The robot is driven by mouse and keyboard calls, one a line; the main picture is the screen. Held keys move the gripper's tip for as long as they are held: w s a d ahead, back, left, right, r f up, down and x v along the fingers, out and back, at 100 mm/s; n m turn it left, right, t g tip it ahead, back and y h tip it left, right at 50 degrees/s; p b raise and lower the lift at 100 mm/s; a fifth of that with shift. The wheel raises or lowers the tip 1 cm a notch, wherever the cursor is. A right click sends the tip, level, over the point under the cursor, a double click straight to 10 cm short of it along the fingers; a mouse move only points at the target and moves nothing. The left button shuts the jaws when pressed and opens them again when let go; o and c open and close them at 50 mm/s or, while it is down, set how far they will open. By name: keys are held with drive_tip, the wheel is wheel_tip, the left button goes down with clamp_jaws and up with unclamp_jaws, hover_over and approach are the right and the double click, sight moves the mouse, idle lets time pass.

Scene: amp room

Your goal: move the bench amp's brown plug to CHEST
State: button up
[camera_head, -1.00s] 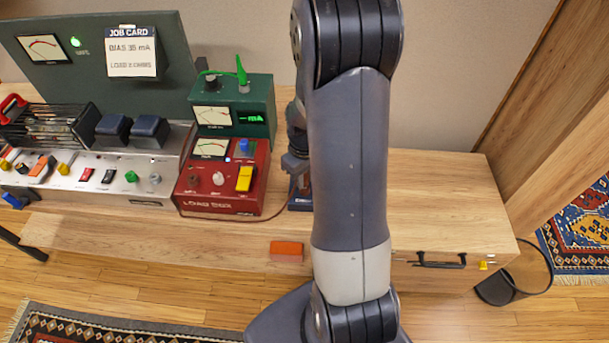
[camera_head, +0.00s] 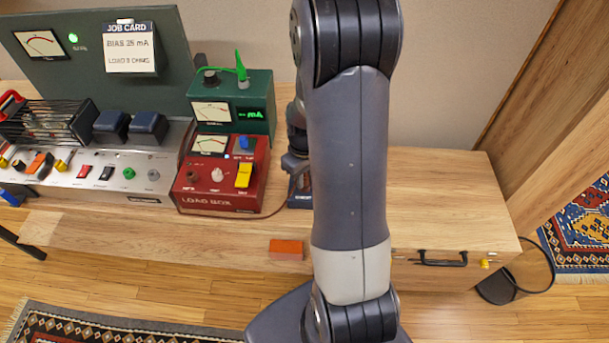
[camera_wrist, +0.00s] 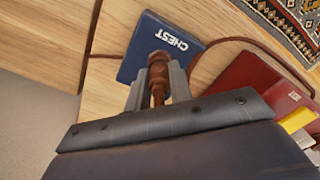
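The brown plug (camera_wrist: 158,76) sits between the two grey fingers of my gripper (camera_wrist: 160,84) in the wrist view, and the fingers are closed on its sides. The plug's far end overlaps the near edge of the blue CHEST box (camera_wrist: 147,38). I cannot tell whether it is seated in a socket there. In the head view the CHEST box (camera_head: 299,200) stands just right of the red load box, partly behind my arm, and the plug is not distinguishable. The bench amp (camera_head: 125,180) is at the left, with a row of coloured switches and knobs.
The red load box (camera_head: 220,200) has a yellow switch, and a green meter box (camera_head: 258,85) stands behind it. A brown cable (camera_wrist: 225,43) passes the CHEST box. An orange block (camera_head: 286,250) is at the bench's front edge.

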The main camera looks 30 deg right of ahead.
drive_tip(key=o, duration=0.5)
wheel_tip(320, 180, up, 11)
drive_tip(key=shift+f, duration=0.1)
idle(0.4)
wheel_tip(320, 180, down, 11)
drive_tip(key=shift+r, duration=0.35)
idle(0.4)
drive_tip(key=shift+r+p, duration=0.1)
drive_tip(key=shift+p, duration=0.25)
